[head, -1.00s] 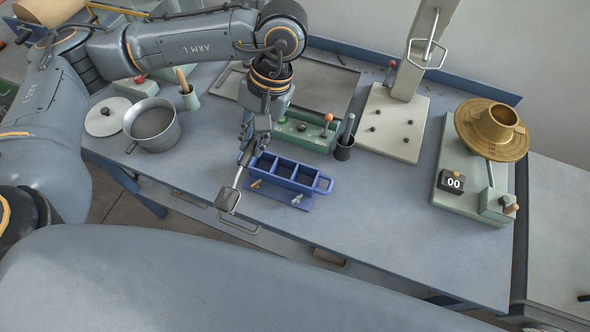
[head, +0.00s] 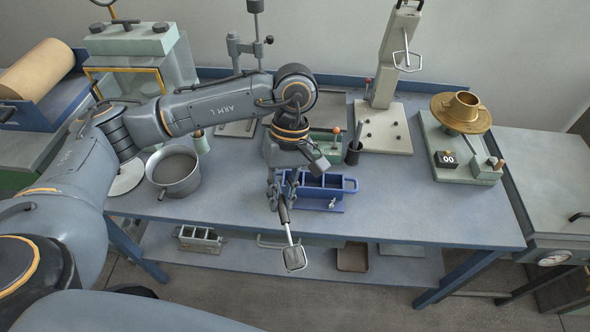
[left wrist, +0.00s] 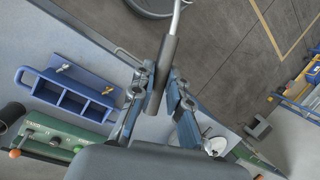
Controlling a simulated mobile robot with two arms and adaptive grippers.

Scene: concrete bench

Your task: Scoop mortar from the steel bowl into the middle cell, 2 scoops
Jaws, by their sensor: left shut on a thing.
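My left gripper (head: 283,193) is shut on the dark handle of a scoop (head: 291,243). The handle also shows between the fingers in the left wrist view (left wrist: 163,72). The scoop's metal head hangs out past the bench's front edge in the head view; whether it holds mortar I cannot tell. The blue three-cell mould (head: 350,185) is just right of the gripper, its left end partly hidden. In the left wrist view its cells look empty, the middle cell (left wrist: 72,102) included. The steel bowl (head: 187,186) with grey mortar stands left of the gripper. My right gripper is out of view.
A green box (head: 325,145) and a dark cup with a tool (head: 354,153) stand behind the mould. A white disc (head: 127,178) lies left of the bowl. A brass flow-table device (head: 462,112) is at the right. The bench front right (head: 430,215) is clear.

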